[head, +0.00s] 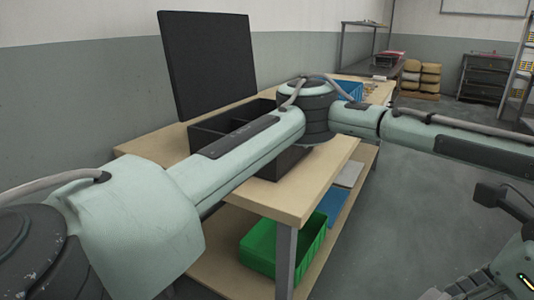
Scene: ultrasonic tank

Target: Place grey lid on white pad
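A large dark grey, nearly black flat panel (208,65) stands upright behind a dark open box with dividers (205,140) on the wooden table; I cannot tell whether this panel is the grey lid. No white pad can be made out for sure. A pale flat piece (350,174) lies on the table's lower shelf. One of my arms crosses the picture from the lower left, over the box and table, and leaves at the right edge. Its gripper is out of view. Parts of mine show at the lower right, with no clear fingertips.
A wooden table (284,203) has a lower shelf with a green crate (285,252) and a blue flat piece (331,207). A blue bin (350,91) stands at the table's far end. Brown stacked sacks (421,79) lie farther back.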

